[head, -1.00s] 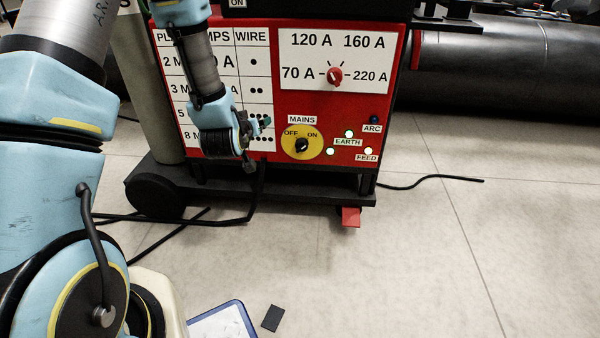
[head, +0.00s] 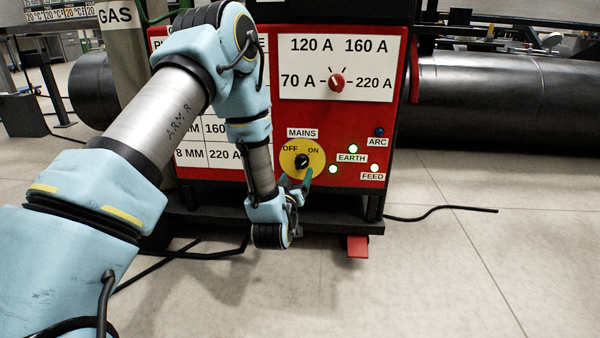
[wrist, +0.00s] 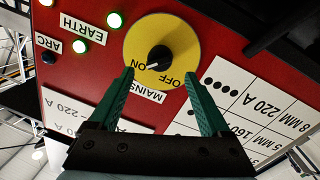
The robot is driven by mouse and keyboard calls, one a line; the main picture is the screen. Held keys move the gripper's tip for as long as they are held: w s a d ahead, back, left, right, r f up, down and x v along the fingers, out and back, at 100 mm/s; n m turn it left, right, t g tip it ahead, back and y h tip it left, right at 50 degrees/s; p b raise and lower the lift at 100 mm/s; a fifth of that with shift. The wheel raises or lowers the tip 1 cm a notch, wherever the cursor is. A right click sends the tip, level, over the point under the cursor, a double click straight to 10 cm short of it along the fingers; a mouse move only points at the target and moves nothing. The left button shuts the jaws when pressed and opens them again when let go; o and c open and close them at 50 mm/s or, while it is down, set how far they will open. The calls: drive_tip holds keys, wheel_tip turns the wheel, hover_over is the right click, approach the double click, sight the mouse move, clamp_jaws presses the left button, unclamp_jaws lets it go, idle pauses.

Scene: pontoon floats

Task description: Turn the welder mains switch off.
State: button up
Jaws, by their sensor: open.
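The mains switch is a black knob (head: 302,161) on a yellow disc (head: 290,165), low on the red welder panel. In the wrist view the knob (wrist: 159,57) shows a small white mark that points toward ON. My gripper (head: 296,174) is just in front of the lower part of the disc. Its green fingers are apart and empty. In the wrist view the fingertips of my gripper (wrist: 158,74) lie to either side of the knob, a little short of it. I cannot tell whether they touch the disc.
The red current knob (head: 337,83) sits above the mains dial. Green lamps (head: 353,149) glow beside it, and the ARC lamp (head: 379,132) is dark. A black cable (head: 440,212) lies on the floor at right.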

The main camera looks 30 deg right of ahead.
sight(300, 166)
drive_tip(key=b+x, duration=0.1)
drive_tip(key=x, duration=0.5)
drive_tip(key=shift+w+b, duration=0.15)
drive_tip(key=shift+b, duration=0.15)
clamp_jaws()
idle(0.4)
